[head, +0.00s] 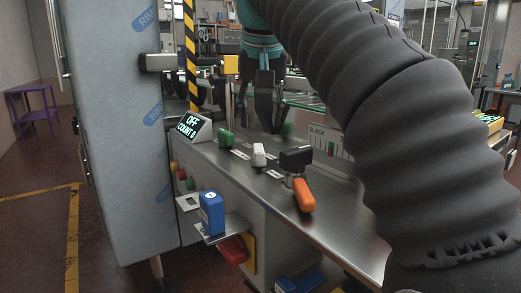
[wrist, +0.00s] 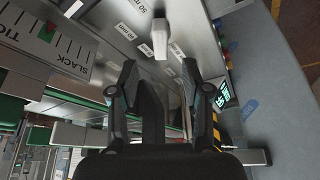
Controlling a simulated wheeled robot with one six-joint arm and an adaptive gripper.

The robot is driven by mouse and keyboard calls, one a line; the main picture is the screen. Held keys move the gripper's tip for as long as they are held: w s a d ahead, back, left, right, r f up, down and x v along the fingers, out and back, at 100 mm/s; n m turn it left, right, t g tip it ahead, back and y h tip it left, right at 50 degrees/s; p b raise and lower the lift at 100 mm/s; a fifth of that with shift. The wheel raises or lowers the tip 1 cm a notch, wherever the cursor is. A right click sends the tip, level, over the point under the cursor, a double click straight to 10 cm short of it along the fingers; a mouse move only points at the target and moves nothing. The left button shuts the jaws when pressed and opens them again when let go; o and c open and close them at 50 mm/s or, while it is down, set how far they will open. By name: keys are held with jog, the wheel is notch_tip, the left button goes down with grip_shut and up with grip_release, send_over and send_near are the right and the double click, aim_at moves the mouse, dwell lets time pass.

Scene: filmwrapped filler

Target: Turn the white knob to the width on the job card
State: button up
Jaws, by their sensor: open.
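The white knob (head: 259,155) stands on the steel counter, between a green knob (head: 226,138) and a dark block with an orange handle (head: 303,194). Small labels lie around it, too small to read in the head view. In the wrist view the white knob (wrist: 160,36) is ahead of the fingertips, with labels beside it; one seems to read 50 mm. My gripper (head: 259,122) is open and empty, pointing down above and behind the knob, apart from it. Its two fingers show in the wrist view (wrist: 161,72). I cannot make out a job card for certain.
A display (head: 190,126) reads OFF, COUNT 0. A SLACK scale (head: 327,141) stands at the counter's back. A blue box (head: 211,213) sits on a small shelf in front. A tall grey cabinet (head: 115,130) is at left. My arm hides the right side.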

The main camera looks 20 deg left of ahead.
aim_at(259, 149)
jog(key=x, duration=0.9)
jog(key=shift+s, duration=0.1)
grip_shut()
